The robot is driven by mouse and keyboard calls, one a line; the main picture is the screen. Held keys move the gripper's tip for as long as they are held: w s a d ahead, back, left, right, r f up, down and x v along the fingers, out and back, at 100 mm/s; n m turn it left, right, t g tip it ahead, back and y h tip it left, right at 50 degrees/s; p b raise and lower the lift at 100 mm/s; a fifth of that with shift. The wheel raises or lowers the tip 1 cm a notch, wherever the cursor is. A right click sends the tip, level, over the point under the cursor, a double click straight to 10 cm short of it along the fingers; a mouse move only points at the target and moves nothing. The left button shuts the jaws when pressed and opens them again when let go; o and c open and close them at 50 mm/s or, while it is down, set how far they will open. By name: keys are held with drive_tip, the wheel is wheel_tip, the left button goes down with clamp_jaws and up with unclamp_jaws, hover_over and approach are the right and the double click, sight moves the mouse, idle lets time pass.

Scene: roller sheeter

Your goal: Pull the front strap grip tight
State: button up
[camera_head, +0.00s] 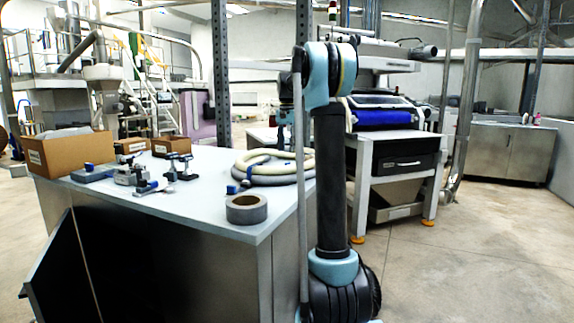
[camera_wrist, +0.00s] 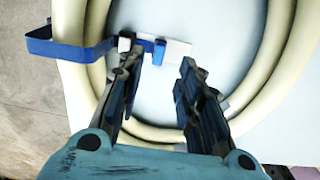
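A blue strap (camera_wrist: 68,50) loops around the cream coiled hose (camera_wrist: 275,60) at the left of the wrist view, and its loop stands out loosely beyond the hose. A small blue grip (camera_wrist: 159,51) sits at the strap's inner end, by a white plate (camera_wrist: 180,52) inside the coil. My gripper (camera_wrist: 160,62) is open, with one dark finger on each side and a gap between them. The left fingertip is close to the strap's end; whether they touch I cannot tell. In the head view the hose (camera_head: 262,160) lies on the bench, with a blue piece (camera_head: 232,189) at its front left.
The grey bench (camera_head: 200,214) also holds a tape roll (camera_head: 246,209), small metal tools (camera_head: 130,174) and cardboard boxes (camera_head: 64,153). A machine with a blue roller (camera_head: 385,117) stands behind.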

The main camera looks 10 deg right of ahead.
wheel_tip(320, 180, down, 8)
drive_tip(key=shift+r, duration=0.1)
drive_tip(key=shift+c, duration=0.5)
